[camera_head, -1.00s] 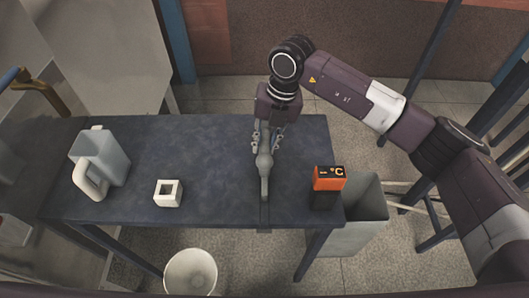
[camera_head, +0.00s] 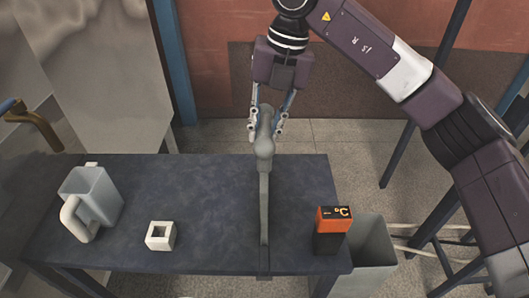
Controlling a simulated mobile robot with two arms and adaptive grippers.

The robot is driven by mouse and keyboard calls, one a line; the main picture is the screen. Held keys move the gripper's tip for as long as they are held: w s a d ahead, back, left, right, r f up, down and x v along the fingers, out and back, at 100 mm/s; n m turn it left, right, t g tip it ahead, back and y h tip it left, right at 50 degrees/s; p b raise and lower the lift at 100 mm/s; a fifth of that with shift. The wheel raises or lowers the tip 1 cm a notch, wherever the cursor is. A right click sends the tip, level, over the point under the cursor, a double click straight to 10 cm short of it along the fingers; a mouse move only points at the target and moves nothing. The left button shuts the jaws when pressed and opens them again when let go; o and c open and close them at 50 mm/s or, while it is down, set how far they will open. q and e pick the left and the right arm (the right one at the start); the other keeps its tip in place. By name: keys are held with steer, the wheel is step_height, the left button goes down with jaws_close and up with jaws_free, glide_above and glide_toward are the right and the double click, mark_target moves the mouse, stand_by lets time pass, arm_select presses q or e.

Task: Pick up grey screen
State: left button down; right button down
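A long, narrow grey piece with a rounded bulge, which I take for the grey screen (camera_head: 264,200), hangs below my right gripper (camera_head: 266,125) in the head view. It looks seen edge-on, so its face is hidden. My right gripper's fingers are on both sides of its upper end and appear closed on it. Its lower end overlaps the table's front edge in the picture; I cannot tell whether it touches the table. My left gripper is not in view.
The dark table (camera_head: 205,205) holds a grey jug (camera_head: 97,195) at left, a small white square frame (camera_head: 160,236) and an orange-black device (camera_head: 333,230) at right. A grey bin (camera_head: 372,255) stands beyond the right edge. The table's middle is clear.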

step_height(320, 180, up, 10)
steer(key=shift+f+b, duration=0.2)
steer(key=shift+b, duration=0.2)
steer(key=shift+r, duration=0.6)
step_height(320, 180, up, 23)
steer(key=p, duration=2.1)
steer(key=shift+f, duration=0.1)
